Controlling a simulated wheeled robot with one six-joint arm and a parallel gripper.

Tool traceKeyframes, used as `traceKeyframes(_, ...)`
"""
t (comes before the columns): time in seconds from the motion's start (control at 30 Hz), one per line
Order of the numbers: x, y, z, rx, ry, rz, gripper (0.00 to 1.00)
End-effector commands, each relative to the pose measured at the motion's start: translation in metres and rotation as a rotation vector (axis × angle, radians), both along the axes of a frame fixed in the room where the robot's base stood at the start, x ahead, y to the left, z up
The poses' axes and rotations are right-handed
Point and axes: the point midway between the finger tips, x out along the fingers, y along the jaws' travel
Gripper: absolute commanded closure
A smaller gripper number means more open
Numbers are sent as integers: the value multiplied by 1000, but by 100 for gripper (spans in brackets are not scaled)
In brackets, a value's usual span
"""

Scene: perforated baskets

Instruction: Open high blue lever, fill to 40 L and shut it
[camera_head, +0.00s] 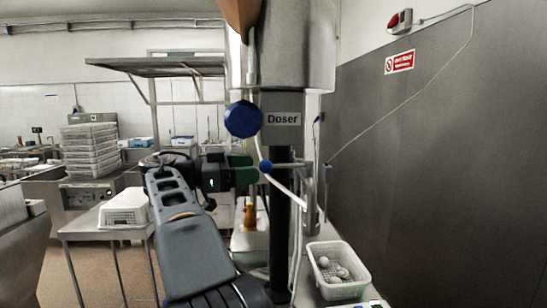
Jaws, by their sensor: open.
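The machine labelled Doser (283,118) stands in the middle, with a steel vessel above the label. A large blue knob (243,119) sits left of the label. I cannot tell which is the high blue lever. My gripper (247,168) has green fingertips and is open and empty. It is below the large knob and just left of the small ball, apparently apart from it. No litre reading is legible.
A white perforated basket (338,289) with several pale round items stands at the lower right. An upturned white basket (124,208) lies on a table at left, with stacked baskets (90,150) behind. A dark wall panel (450,160) closes the right side.

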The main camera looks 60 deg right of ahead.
Motion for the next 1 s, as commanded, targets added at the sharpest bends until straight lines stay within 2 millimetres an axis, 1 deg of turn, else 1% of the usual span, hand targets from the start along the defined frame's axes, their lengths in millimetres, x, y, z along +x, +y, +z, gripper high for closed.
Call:
traceKeyframes(0.03,-8,-7,2,1,2,-4,42)
traceKeyframes(0.2,-26,-27,2,3,0,-3,42)
traceKeyframes(0.4,-39,-41,1,1,1,0,42)
traceKeyframes(0.6,-44,-47,0,1,0,1,42)
traceKeyframes(0.87,-44,-47,0,1,0,2,42)
traceKeyframes(0.9,-44,-47,0,1,0,1,43)
traceKeyframes(1.0,-44,-47,0,1,0,1,52)
